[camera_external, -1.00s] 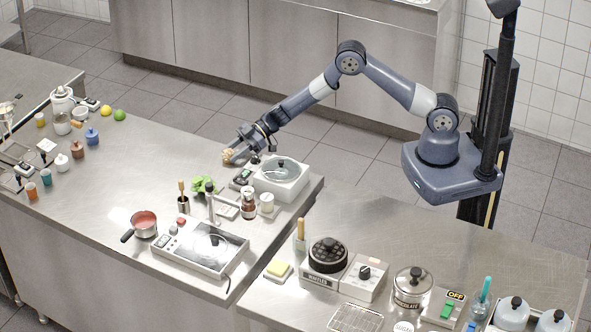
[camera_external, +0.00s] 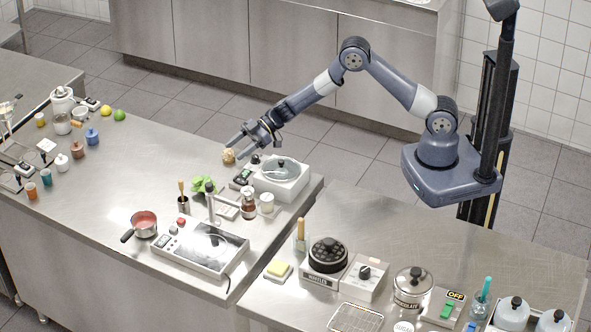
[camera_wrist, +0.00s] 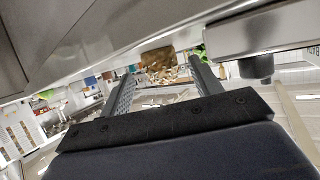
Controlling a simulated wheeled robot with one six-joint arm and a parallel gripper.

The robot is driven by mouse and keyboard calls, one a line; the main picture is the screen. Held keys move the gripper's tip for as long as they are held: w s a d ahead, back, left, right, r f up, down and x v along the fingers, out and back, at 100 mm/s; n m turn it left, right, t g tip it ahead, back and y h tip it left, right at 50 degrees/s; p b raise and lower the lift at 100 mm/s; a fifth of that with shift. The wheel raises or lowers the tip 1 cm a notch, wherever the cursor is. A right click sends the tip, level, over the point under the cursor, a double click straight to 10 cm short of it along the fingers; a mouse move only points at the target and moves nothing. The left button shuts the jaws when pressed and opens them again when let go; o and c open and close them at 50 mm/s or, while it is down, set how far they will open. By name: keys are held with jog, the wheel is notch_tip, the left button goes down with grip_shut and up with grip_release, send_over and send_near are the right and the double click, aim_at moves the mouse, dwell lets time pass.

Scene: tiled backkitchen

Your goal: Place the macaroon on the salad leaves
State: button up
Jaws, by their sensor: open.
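A small tan, rough-topped lump (camera_external: 228,156), which I take for the macaroon, rests near the far edge of the left steel counter. In the wrist view a brown crumbly thing (camera_wrist: 158,60), seemingly the same one, shows beyond and between my fingertips. The green salad leaves (camera_external: 204,185) lie nearer the camera, to the lower left of the lump; a bit of green (camera_wrist: 198,51) shows in the wrist view. My gripper (camera_external: 240,149) is open and empty, just up and right of the lump, apparently not touching it.
A white appliance with a round lid (camera_external: 283,178) stands right of the leaves. A small dark-topped device (camera_external: 243,178) sits between them. Bottles (camera_external: 248,206), a tool holder (camera_external: 183,204) and a hotplate (camera_external: 200,248) stand closer. The counter left of the leaves is clear.

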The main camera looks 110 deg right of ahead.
aim_at(228, 155)
jog(key=b+v, duration=0.1)
jog(key=v, duration=0.6)
jog(key=shift+s+a+r, duration=0.15)
jog(key=shift+a+r, duration=0.15)
jog(key=shift+o, duration=0.6)
jog(key=shift+s+d+r, duration=0.1)
jog(key=shift+s+r, duration=0.15)
jog(key=shift+s, duration=0.35)
jog(key=p+x, duration=0.1)
jog(key=x, duration=0.2)
jog(key=p+x, duration=0.1)
jog(key=x, duration=0.3)
jog(key=p+x, duration=0.2)
jog(key=x, duration=0.2)
jog(key=shift+w+d+f, duration=0.1)
jog(key=shift+w+d, duration=0.1)
jog(key=shift+d, duration=0.15)
jog(key=c, duration=1.1)
